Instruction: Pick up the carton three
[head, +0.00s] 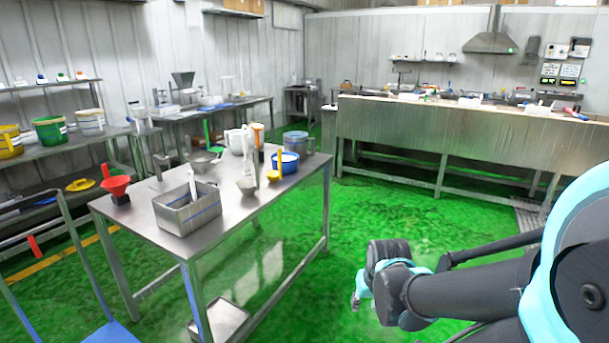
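I cannot make out a carton marked three. Brown box-like shapes (236,5) show at the top edge of the picture, high by the back wall, cut off by the frame. A small brown shape (346,85) stands on the far left end of the long counter; I cannot tell if it is a carton. My gripper (358,293) hangs over the green floor at lower right, well apart from the tables. It is small and partly hidden by my wrist, so its opening does not show.
A long steel counter (450,132) spans the back right. Shelves with buckets stand at left. The green floor (390,205) between is clear.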

